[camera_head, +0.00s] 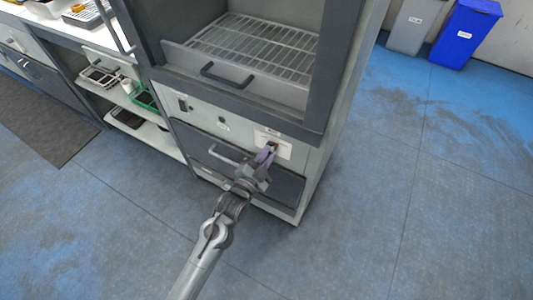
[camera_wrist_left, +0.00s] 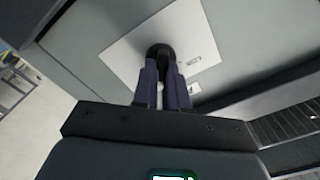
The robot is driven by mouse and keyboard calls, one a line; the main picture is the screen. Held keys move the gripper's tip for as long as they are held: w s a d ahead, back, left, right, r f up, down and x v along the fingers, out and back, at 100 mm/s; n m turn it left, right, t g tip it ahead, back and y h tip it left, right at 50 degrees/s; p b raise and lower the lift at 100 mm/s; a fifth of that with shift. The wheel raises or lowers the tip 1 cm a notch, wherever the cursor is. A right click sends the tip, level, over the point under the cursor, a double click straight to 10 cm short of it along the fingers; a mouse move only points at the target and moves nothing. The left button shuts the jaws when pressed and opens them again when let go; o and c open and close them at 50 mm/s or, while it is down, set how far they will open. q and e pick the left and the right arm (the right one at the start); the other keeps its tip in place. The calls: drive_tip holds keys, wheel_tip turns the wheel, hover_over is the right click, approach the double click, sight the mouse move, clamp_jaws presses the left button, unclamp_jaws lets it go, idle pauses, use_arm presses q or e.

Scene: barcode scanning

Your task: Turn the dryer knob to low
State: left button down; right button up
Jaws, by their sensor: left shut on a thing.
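The dryer (camera_head: 319,176) is a tall grey cabinet with wire racks in its upper opening. Its knob sits on a white label plate (camera_head: 286,151) on the lower front panel, toward the right. In the left wrist view the knob (camera_wrist_left: 160,50) is round and black on the white plate (camera_wrist_left: 122,48). My left gripper (camera_head: 271,148) reaches the knob from the front. In the wrist view the two purple-grey fingers of the left gripper (camera_wrist_left: 163,66) are closed on the knob's grip. The fingers hide part of the knob, and its setting cannot be read. My right gripper is not in view.
A drawer handle (camera_head: 226,74) juts out above the panel, and another handle (camera_head: 224,155) is left of my gripper. Shelves with trays (camera_head: 146,97) stand at the left. A blue bin (camera_head: 466,35) and a grey bin (camera_head: 411,27) stand at the back right. The right floor is clear.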

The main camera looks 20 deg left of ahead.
use_arm(q)
drive_tip(key=shift+a+r+n+p, duration=0.1)
drive_tip(key=shift+a+n+p, duration=0.1)
drive_tip(key=shift+n+p, duration=3.85)
drive_tip(key=shift+a+n+p, duration=0.15)
drive_tip(key=shift+n+p, duration=3.2)
drive_tip(key=shift+n, duration=1.3)
drive_tip(key=c, duration=1.2)
unclamp_jaws()
drive_tip(key=shift+w, duration=0.1)
drive_tip(key=shift+o, duration=0.2)
